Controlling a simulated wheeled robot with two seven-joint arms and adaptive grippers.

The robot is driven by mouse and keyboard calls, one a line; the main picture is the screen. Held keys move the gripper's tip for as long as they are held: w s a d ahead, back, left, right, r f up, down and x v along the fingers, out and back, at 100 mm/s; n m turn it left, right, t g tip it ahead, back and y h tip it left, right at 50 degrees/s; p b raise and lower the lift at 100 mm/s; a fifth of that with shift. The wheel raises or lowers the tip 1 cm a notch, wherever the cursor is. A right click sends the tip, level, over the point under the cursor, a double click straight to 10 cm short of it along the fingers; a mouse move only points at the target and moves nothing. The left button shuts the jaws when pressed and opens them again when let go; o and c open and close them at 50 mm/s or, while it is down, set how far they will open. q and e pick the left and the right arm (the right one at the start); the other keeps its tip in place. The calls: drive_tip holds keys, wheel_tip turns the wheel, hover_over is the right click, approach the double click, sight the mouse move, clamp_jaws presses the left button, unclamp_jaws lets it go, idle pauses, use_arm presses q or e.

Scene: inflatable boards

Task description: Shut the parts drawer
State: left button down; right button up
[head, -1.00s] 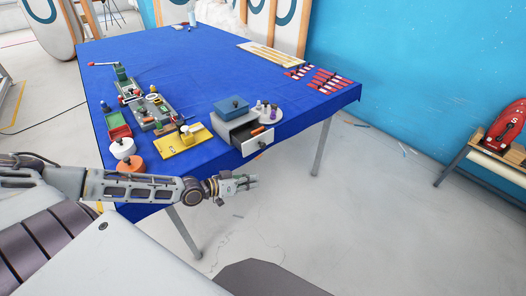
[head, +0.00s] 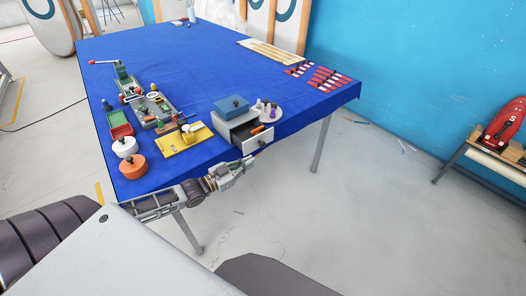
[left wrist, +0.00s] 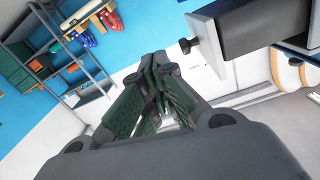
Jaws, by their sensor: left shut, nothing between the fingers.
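The parts drawer (head: 258,143) is a white-fronted drawer in a small grey cabinet (head: 228,117) at the table's near right corner. It stands pulled out, with an orange-handled item (head: 257,129) inside and a dark round knob on its front. My left gripper (head: 247,162) is shut and empty, just in front of and below the drawer front. In the left wrist view the shut fingers (left wrist: 158,75) point up, and the dark knob (left wrist: 186,46) on the drawer front is close to their right, apparently apart from them. My right gripper is in neither view.

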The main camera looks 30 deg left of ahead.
use_arm(q)
drive_tip(key=m+h, duration=0.1)
drive_tip(key=m, duration=0.5)
drive_tip(key=s+m+g+h, duration=0.1)
drive_tip(key=m, duration=0.5)
drive_tip(key=m+g+h, duration=0.1)
drive_tip(key=m, duration=0.6)
drive_tip(key=shift+s+r, duration=0.2)
drive_tip(key=shift+r, duration=0.15)
drive_tip(key=shift+w+d, duration=0.15)
